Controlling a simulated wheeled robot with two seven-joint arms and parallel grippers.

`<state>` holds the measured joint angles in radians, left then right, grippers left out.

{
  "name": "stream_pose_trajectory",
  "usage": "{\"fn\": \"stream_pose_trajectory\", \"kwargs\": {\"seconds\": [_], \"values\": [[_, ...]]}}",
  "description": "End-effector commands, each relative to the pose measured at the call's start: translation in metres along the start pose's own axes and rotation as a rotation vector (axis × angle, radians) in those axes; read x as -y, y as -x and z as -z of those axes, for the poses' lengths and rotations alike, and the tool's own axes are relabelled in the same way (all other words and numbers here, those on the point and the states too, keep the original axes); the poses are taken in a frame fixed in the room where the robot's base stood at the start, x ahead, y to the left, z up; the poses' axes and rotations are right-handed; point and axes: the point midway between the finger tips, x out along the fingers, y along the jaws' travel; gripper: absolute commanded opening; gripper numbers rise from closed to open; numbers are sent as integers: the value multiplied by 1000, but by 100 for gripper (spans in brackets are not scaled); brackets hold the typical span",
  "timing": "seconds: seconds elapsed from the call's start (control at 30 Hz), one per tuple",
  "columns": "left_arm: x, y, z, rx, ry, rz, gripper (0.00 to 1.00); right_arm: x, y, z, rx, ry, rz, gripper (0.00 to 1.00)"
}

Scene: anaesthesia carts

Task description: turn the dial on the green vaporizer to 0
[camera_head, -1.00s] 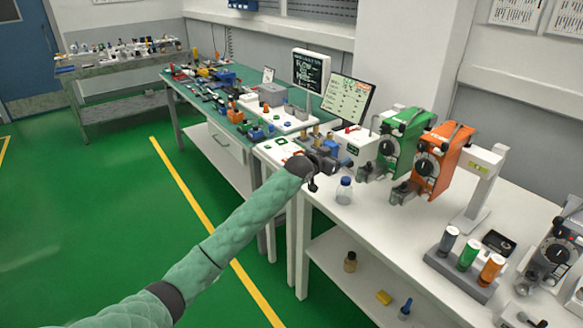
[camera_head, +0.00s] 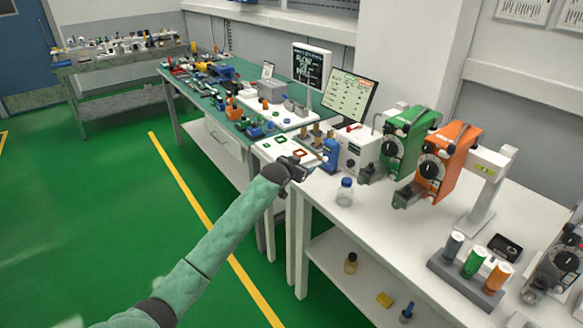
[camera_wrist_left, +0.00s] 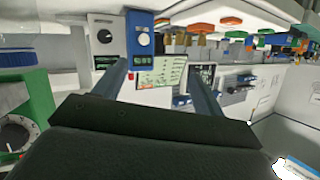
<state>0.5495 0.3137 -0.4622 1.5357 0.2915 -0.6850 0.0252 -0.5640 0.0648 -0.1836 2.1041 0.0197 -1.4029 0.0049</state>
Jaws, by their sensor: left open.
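The green vaporizer (camera_head: 408,128) stands on the white bench, left of the orange vaporizer (camera_head: 445,158). Its round black dial (camera_head: 391,147) faces the front left; its setting is too small to read. My left gripper (camera_head: 302,172) is in front and to the left of it, over the bench's left end, clear of the dial. In the left wrist view its two fingers (camera_wrist_left: 160,85) are spread with nothing between them. A green body (camera_wrist_left: 30,95) with a dark dial (camera_wrist_left: 16,133), seemingly the green vaporizer, is cut off at the left. My right gripper is not in view.
A clear blue-capped bottle (camera_head: 345,192) stands near the bench's front edge. A white box (camera_head: 357,148) and a monitor (camera_head: 348,98) stand left of the green vaporizer. A grey rack with coloured cylinders (camera_head: 466,278) is at the right. Bare bench top lies between bottle and rack.

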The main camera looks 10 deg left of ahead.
Motion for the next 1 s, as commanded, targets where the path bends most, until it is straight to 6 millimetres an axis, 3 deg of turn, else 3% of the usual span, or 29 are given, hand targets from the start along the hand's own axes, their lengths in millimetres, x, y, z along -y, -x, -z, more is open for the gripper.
{"fn": "stream_pose_trajectory", "kwargs": {"seconds": [0.3, 0.67, 0.87, 1.0], "values": [[1, -2, -21, 32, -1, 15, 70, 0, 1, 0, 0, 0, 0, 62], [2, -2, -22, 34, -2, 17, 70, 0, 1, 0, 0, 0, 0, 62], [3, -1, -29, 69, -11, 23, 70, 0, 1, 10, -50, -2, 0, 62], [10, 2, -34, 117, -39, 52, 70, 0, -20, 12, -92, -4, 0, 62]]}}
